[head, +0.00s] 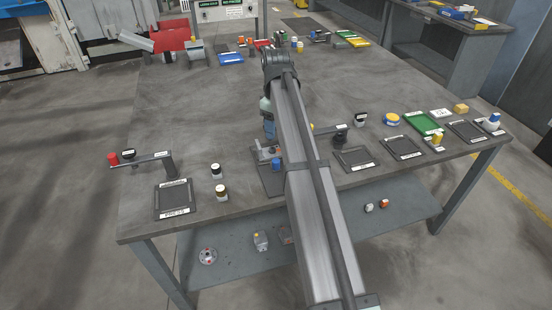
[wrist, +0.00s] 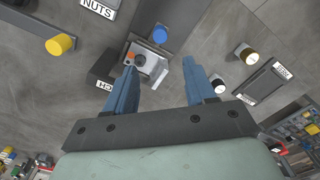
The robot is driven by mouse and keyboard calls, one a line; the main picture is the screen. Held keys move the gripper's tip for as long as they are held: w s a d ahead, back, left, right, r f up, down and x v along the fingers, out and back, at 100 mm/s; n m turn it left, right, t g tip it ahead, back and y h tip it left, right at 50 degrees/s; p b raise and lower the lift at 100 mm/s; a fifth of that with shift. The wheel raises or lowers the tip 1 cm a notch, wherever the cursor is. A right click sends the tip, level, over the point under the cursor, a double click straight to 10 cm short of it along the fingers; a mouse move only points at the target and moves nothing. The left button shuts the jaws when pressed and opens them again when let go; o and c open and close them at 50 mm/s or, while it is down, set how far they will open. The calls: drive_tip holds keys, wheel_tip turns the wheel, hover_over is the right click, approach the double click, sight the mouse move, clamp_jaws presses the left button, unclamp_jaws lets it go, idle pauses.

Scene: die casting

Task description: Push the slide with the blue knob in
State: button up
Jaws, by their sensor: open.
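The blue knob (head: 276,164) stands on a dark base plate (head: 268,185) near the front of the bench, just left of my arm. It also shows in the wrist view (wrist: 159,34), on a dark strip beyond a grey metal fixture (wrist: 146,68) with an orange spot. My gripper (wrist: 160,68) is open, its two blue fingers apart, with nothing held between them. The fixture appears between and beyond the fingers, and the left finger overlaps part of it. In the head view my arm hides part of the plate and the right side of the fixture.
A yellow knob on a bar (wrist: 60,45) is left in the wrist view. Two pale-topped pegs (head: 216,170) (head: 221,192) stand left of the plate, near a dark tray (head: 175,198). A red knob (head: 113,158) is farther left. The bench's middle left is clear.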

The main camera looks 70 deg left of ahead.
sight(276, 161)
drive_tip(key=shift+m, duration=0.6)
wheel_tip(276, 161, down, 14)
drive_tip(key=shift+r, duration=0.1)
clamp_jaws()
idle(0.6)
